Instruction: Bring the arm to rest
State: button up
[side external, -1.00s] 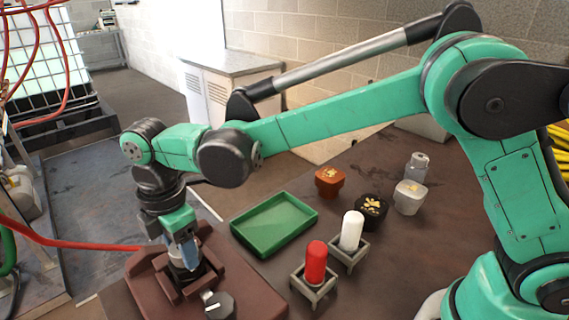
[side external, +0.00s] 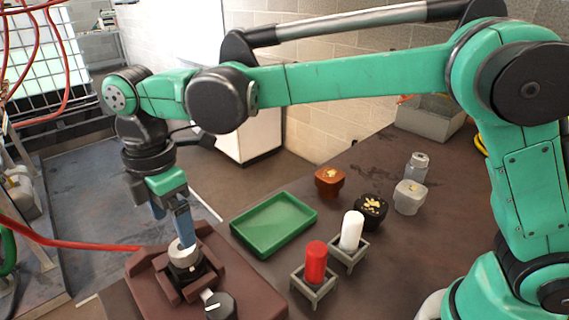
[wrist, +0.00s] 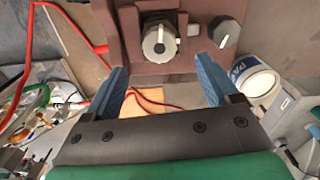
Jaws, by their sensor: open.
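My gripper (wrist: 158,88) is open and empty, with its two blue fingers spread apart in the wrist view. In the side view my gripper (side external: 186,240) points down just above a silver-grey round cap (side external: 184,256), and I cannot tell there whether the fingertips clear it. The cap sits in a brown fixture (side external: 232,277) at the table's near left. In the wrist view the cap (wrist: 160,40) lies beyond the fingertips, between their lines. A dark knob with a white mark (side external: 219,306) is beside it on the fixture.
A green tray (side external: 274,226) lies empty on the brown table. Red (side external: 315,262) and white (side external: 351,231) cylinders stand in small grey holders. Brown (side external: 329,181), black (side external: 371,210) and grey (side external: 409,196) pots stand behind, near a metal canister (side external: 417,166). A red hose (side external: 70,243) runs at left.

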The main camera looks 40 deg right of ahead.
jog(key=s+d+m+t, duration=0.3)
jog(key=s+d+m, duration=0.1)
jog(key=d+m, duration=0.5)
jog(key=s+d+m+t, duration=0.4)
jog(key=d+m, duration=0.6)
jog(key=d, duration=0.2)
jog(key=shift+s+d, duration=0.35)
jog(key=shift+s, duration=0.05)
